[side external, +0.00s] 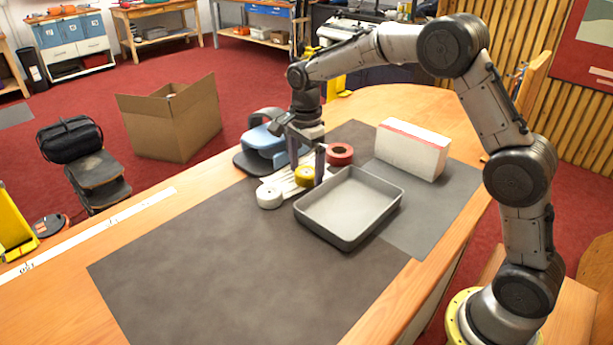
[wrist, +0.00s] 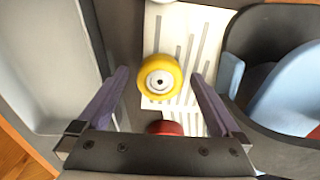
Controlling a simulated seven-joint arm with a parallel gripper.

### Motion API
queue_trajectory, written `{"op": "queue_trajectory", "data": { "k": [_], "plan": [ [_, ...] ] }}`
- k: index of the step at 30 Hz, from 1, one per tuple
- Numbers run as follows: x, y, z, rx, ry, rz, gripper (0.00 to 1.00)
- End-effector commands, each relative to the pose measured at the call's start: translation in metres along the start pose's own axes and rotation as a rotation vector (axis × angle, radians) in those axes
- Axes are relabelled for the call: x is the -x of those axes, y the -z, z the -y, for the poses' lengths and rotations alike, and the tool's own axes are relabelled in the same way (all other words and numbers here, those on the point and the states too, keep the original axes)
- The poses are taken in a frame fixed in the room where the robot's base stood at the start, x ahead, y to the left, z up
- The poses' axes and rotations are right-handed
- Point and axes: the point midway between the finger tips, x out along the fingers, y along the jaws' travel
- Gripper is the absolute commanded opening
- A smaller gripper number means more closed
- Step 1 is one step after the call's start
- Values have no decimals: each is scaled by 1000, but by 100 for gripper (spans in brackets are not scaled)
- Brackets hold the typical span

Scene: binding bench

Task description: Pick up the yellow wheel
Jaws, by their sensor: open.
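The yellow wheel (side external: 304,177) lies on a white sheet with grey stripes, between a white wheel (side external: 269,197) and a red wheel (side external: 341,153). In the wrist view the yellow wheel (wrist: 148,83) shows its pale hub and sits between my two fingers, with a gap on each side. My gripper (side external: 307,172) is open, empty and pointing down over the yellow wheel. It also shows in the wrist view (wrist: 160,76). The red wheel (wrist: 165,128) is partly hidden behind the gripper body there. How high the fingertips are above the sheet is hard to tell.
A grey tray (side external: 347,242) stands close on one side of the wheels. A blue and dark device (side external: 262,143) stands on the other side. A white box (side external: 413,150) is behind the tray. The dark mat (side external: 230,270) in front is clear.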

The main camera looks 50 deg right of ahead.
Motion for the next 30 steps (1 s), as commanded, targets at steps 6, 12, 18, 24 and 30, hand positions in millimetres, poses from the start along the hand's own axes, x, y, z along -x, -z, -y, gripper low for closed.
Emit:
{"op": "queue_trajectory", "data": {
  "k": [6,12,18,24,30],
  "plan": [
    [0,0,0,0,0,0,86],
    [1,0,0,0,1,0,50],
    [1,0,0,0,1,0,14],
    [1,0,0,0,2,0,12],
    [17,0,1,0,6,1,12]
  ]
}}
